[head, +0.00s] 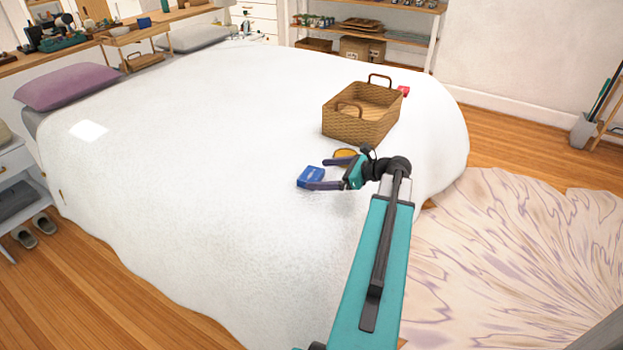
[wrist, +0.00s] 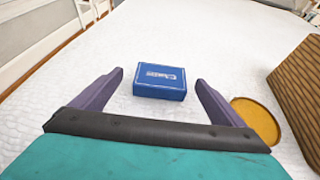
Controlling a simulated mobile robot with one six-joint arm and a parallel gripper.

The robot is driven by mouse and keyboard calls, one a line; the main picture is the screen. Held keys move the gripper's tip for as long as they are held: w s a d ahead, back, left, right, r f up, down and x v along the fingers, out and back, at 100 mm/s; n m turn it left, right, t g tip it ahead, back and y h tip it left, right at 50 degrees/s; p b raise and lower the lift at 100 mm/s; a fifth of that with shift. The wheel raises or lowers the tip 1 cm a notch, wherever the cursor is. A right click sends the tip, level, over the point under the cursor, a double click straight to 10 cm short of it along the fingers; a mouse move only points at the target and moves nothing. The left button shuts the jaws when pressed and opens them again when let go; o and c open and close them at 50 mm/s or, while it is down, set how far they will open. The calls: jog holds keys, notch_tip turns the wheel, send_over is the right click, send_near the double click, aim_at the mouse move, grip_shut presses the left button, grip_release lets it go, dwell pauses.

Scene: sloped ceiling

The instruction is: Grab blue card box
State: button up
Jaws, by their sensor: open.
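The blue card box (head: 311,177) lies flat on the white bedspread, near the right part of the bed. In the wrist view the blue card box (wrist: 160,82) sits ahead of my gripper, centred between the lines of the two fingers. My gripper (head: 322,173) is open, with purple fingers spread wider than the box. In the wrist view my gripper (wrist: 160,78) shows its fingertips near the box's two sides, with white bedspread visible between each finger and the box. Nothing is held.
A wicker basket (head: 360,118) stands on the bed behind my gripper, with a red item (head: 404,90) beside it. A round orange-brown thing (wrist: 256,120) lies right of my right finger. The bed (head: 190,150) is clear to the left.

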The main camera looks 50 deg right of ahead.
aim_at(312, 174)
jog(key=shift+w, duration=0.1)
jog(key=shift+f+x, duration=0.25)
jog(key=shift+x, duration=2.25)
jog(key=shift+d, duration=0.1)
jog(key=c, duration=1.2)
jog(key=shift+c, duration=0.2)
jog(key=shift+r, duration=0.15)
jog(key=shift+r, duration=0.9)
jog(key=shift+s+d+r, duration=0.15)
jog(key=shift+s+r, duration=0.1)
jog(key=shift+r, duration=0.6)
jog(key=s+d, duration=0.3)
jog(key=s, duration=0.1)
jog(key=s+d+r, duration=0.1)
jog(key=s+d, duration=0.2)
jog(key=s, duration=0.1)
jog(key=s+d, duration=0.4)
jog(key=shift+r, duration=0.15)
